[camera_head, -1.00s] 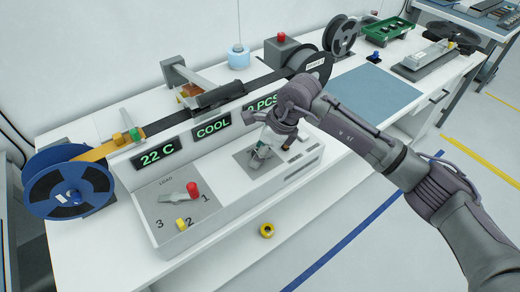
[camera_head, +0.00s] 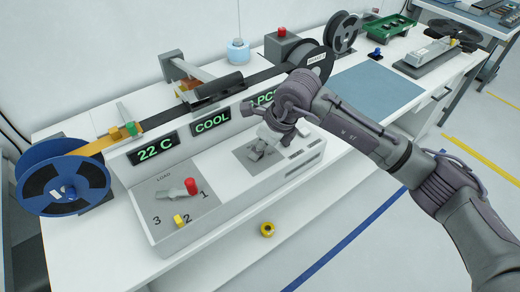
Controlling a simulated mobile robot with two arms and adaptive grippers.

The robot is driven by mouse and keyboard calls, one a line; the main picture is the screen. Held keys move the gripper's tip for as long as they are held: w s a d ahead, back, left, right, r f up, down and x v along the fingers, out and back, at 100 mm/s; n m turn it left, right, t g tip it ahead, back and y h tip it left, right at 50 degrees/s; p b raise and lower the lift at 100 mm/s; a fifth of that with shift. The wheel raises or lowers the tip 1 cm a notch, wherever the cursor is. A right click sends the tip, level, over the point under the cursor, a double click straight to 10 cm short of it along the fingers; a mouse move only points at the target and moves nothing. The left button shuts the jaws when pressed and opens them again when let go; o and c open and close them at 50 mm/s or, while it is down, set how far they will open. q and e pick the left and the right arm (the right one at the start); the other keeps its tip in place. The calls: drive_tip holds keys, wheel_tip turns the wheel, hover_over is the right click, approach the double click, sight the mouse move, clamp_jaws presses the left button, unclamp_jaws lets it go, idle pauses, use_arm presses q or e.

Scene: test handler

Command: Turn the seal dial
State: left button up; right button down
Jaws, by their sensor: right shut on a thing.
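My right gripper (camera_head: 260,151) comes in from the right and points down onto a dark grey square panel (camera_head: 241,153) on the right part of the white machine. Its fingers are shut on a small part there, apparently the seal dial, which the fingers and wrist almost wholly hide. The dial's marks and pointer cannot be read. My left gripper is not in view.
Green displays (camera_head: 156,149) stand behind. A blue reel (camera_head: 62,187) is at left, a yellow ring (camera_head: 267,229) in front.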

drive_tip(key=m+b, duration=0.2)
drive_tip(key=m+t+h+b, duration=0.1)
drive_tip(key=m+b, duration=0.2)
drive_tip(key=shift+s+a+f+t, duration=0.1)
drive_tip(key=shift+a+f+t, duration=0.05)
drive_tip(key=shift+t, duration=0.15)
drive_tip(key=m+h+b, duration=0.1)
drive_tip(key=m+b, duration=0.1)
drive_tip(key=m, duration=0.1)
drive_tip(key=shift+b, duration=0.35)
drive_tip(key=shift+r+m+t+h+b, duration=0.2)
drive_tip(key=shift+m+t+h+b, duration=0.1)
drive_tip(key=shift+m+b, duration=0.25)
drive_tip(key=c, duration=0.8)
unclamp_jaws()
